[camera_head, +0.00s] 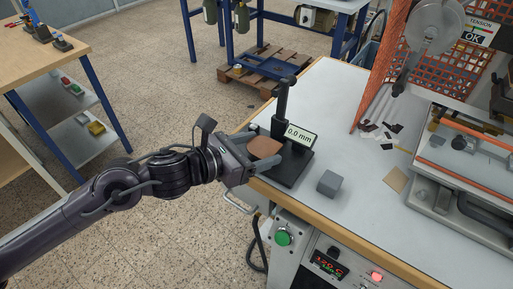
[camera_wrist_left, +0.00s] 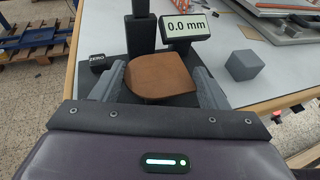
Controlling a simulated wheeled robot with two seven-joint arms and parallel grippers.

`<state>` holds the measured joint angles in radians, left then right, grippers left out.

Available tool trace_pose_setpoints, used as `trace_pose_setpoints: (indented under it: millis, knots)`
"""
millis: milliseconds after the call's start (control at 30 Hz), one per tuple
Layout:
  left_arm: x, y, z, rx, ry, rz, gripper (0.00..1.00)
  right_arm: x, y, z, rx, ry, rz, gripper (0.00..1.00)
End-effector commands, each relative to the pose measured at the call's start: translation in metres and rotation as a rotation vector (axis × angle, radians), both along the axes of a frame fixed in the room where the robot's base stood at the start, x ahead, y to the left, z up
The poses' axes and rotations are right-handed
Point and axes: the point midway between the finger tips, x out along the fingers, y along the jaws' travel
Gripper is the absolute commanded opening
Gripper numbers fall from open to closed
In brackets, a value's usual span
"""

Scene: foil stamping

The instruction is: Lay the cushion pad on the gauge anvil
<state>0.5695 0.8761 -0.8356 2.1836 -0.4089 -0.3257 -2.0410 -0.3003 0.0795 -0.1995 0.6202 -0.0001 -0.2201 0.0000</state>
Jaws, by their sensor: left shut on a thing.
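The cushion pad (camera_head: 264,147) is a flat brown piece with a rounded outline. My left gripper (camera_head: 259,160) is shut on it, with one finger at each side of the pad (camera_wrist_left: 159,75) in the left wrist view. The gauge (camera_head: 291,172) has a black base, a dark upright post and a display (camera_head: 299,135) reading 0.0 mm. The pad is over the near-left part of the base, in front of the post. The pad and gripper hide the anvil, and I cannot tell if the pad touches anything. My right gripper is not in view.
A grey cube (camera_head: 329,183) sits on the white table (camera_head: 345,220), right of the gauge. A ZERO button block (camera_wrist_left: 98,63) stands left of the post. A tan square (camera_head: 395,180), dark scraps and the stamping machine (camera_head: 465,150) are farther right. The table's wooden edge runs below my gripper.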

Motion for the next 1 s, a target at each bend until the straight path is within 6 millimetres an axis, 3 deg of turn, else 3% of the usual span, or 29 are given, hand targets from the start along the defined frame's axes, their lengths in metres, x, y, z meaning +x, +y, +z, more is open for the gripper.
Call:
trace_pose_setpoints:
  millis: [333, 367, 533, 833, 1000]
  knots:
    - [0.000, 0.000, -0.001, 0.002, 0.001, 0.000, 0.47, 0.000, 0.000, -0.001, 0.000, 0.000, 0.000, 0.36]
    - [0.000, 0.000, -0.001, 0.002, 0.001, 0.000, 0.70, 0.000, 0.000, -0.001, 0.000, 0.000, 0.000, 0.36]
    - [0.000, 0.000, -0.001, 0.002, 0.001, 0.000, 0.93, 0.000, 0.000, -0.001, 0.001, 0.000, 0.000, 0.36]
    - [-0.001, 0.001, -0.001, 0.002, 0.001, 0.001, 0.93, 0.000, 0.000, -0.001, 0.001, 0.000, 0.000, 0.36]
    - [-0.009, 0.014, 0.002, 0.003, -0.001, 0.002, 0.93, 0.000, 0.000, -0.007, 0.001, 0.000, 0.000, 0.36]
